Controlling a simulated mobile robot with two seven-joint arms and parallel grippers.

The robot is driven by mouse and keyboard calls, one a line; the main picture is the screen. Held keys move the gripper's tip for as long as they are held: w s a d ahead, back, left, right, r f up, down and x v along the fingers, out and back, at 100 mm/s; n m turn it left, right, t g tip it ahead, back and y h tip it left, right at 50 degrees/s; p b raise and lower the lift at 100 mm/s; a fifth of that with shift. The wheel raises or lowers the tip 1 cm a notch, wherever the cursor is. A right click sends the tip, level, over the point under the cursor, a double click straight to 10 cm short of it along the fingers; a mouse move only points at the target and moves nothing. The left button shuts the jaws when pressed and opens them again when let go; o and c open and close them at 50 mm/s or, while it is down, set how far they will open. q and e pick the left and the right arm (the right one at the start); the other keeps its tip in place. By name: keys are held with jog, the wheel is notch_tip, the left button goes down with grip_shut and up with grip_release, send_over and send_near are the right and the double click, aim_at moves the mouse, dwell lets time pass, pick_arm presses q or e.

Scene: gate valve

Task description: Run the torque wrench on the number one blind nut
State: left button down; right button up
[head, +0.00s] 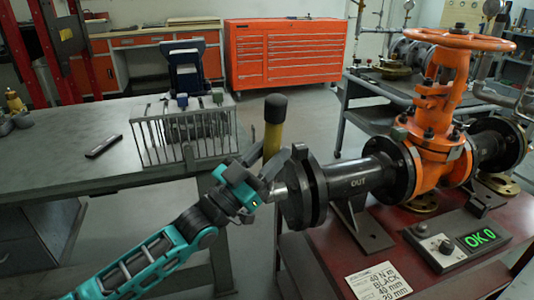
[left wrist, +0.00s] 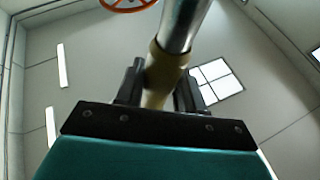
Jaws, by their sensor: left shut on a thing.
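My left gripper (head: 258,180) is shut on the torque wrench (head: 273,138), which has a yellow grip and a black end cap and stands roughly upright. In the left wrist view the gripper (left wrist: 158,85) has its dark fingers on either side of the tan grip, and the wrench's silver shaft (left wrist: 184,22) runs up past them. In the head view the wrench's lower end is hidden by the gripper, beside the blind flange (head: 313,190) on the pipe's left end. A silvery piece shows between gripper and flange; I cannot tell whether it sits on a nut. Individual nuts are indistinct.
The orange gate valve (head: 435,125) stands on the dark red bench (head: 315,258). A control box (head: 455,240) shows "OK 0" in green, near a printed card (head: 379,283). A wire rack (head: 187,135) stands on the grey table (head: 80,170) at left.

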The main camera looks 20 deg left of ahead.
pick_arm(q)
jog(key=shift+w+d+r, duration=0.15)
jog(key=shift+w+d, duration=0.2)
jog(key=shift+d, duration=0.2)
jog(key=shift+w+d+r, duration=0.1)
jog(key=shift+w+d, duration=0.25)
jog(key=shift+d, duration=0.2)
jog(key=shift+w+d, duration=0.15)
jog(key=shift+d, duration=0.1)
dwell(0.9)
jog(key=shift+a+p, duration=0.1)
jog(key=shift+p, duration=0.25)
jog(key=shift+w+d+p, duration=0.3)
jog(key=shift+d, duration=0.25)
dwell(1.9)
jog(key=shift+s+a+p, duration=0.1)
jog(key=shift+a+p, duration=0.05)
jog(key=shift+p, duration=0.15)
dwell(0.6)
jog(key=shift+a, duration=0.15)
dwell(0.3)
